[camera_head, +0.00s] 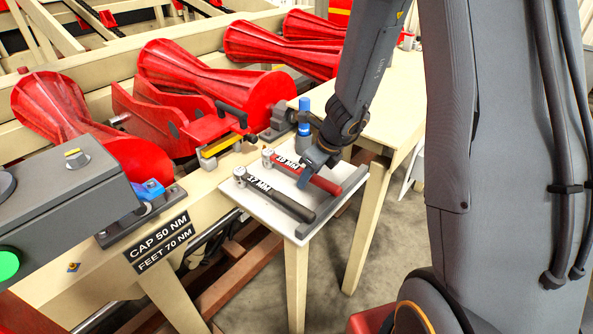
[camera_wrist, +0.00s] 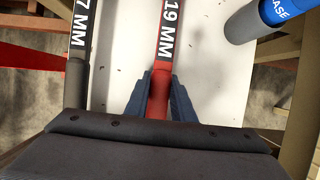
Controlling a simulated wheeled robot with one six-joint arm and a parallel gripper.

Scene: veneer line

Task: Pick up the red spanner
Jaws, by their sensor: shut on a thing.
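The red spanner (camera_head: 323,183), marked "19 MM", lies on a small white-topped table. In the wrist view the red spanner (camera_wrist: 164,55) runs up the middle of the picture, and its far end is out of view. My gripper (camera_head: 306,176) is over the spanner's handle. In the wrist view the two dark blue fingers of my gripper (camera_wrist: 161,92) are shut on the red handle, one on each side. I cannot tell any gap between the spanner and the table top.
A black spanner (camera_head: 287,203) lies to the left on the white table top (camera_head: 262,215). A blue-capped cylinder (camera_head: 304,117) stands at the table's back edge. A grey bar (camera_head: 340,199) runs along the right edge. Red machine parts (camera_head: 205,85) stand behind.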

